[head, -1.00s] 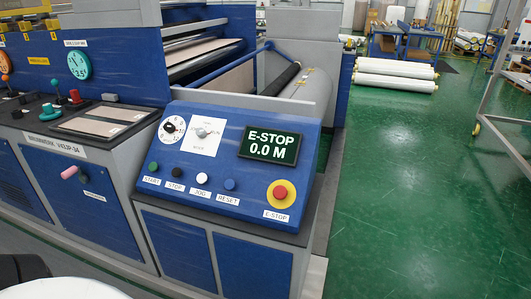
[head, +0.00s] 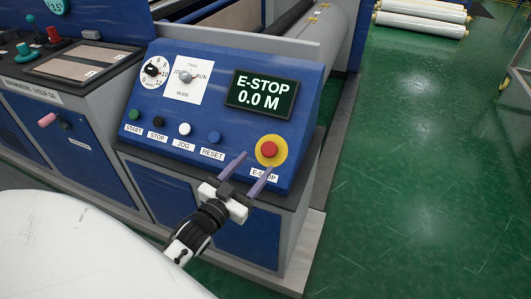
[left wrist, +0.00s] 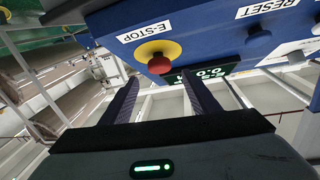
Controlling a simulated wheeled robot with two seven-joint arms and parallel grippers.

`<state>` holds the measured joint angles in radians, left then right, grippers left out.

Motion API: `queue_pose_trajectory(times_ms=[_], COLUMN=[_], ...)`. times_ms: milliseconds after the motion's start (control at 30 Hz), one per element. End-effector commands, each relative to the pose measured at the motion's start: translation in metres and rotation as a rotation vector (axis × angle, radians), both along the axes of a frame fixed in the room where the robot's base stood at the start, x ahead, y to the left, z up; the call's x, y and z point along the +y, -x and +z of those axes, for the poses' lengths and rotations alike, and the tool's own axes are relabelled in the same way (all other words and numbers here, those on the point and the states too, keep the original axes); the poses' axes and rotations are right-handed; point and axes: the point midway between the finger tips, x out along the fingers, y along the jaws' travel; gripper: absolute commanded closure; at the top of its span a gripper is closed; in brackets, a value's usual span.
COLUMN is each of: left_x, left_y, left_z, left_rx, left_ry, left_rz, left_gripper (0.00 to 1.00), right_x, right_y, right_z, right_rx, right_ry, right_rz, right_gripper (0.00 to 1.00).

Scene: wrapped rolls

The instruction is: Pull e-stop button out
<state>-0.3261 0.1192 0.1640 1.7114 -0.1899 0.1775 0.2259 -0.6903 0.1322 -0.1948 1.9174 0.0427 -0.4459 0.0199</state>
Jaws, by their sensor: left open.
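The red e-stop button (head: 269,149) sits on a yellow ring at the lower right of the blue sloped control panel (head: 215,108). In the left wrist view the red button (left wrist: 159,65) stands out from its yellow ring, just beyond my fingertips. My left gripper (head: 247,164) is open and empty, just below and left of the button, apart from it. Its two fingers also show in the left wrist view (left wrist: 158,82). The display (head: 261,95) reads E-STOP 0.0 M. My right gripper is not in view.
START, STOP, JOG and RESET buttons (head: 214,138) line the panel left of the e-stop. A dial (head: 153,71) and a mode switch (head: 186,77) sit above them. Green floor (head: 420,150) at the right is clear. White rolls (head: 420,20) lie at the back.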

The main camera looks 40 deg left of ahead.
Motion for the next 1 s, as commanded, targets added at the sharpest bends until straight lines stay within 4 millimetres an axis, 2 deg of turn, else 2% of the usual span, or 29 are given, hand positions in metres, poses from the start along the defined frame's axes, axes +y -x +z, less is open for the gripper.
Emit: queue_pose_trajectory(times_ms=[100,333,500,767,1000], left_x=[0.002,0.004,0.005,0.005,0.005], left_y=[-0.025,-0.058,-0.068,-0.068,-0.068], left_z=[0.001,0.000,0.000,-0.001,-0.001], left_rx=[-0.002,0.001,0.002,0.003,0.003], left_ry=[-0.001,-0.001,-0.001,-0.001,0.000], left_rz=[0.000,-0.002,-0.002,-0.002,-0.002], left_gripper=[0.45,0.45,0.45,0.45,0.85], right_x=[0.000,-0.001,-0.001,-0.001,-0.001], right_y=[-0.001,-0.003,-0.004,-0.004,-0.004], right_z=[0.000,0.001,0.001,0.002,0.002], right_rx=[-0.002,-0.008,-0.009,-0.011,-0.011], right_ry=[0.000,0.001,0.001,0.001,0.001], right_rz=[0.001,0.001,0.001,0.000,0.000], right_gripper=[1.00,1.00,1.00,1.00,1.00])
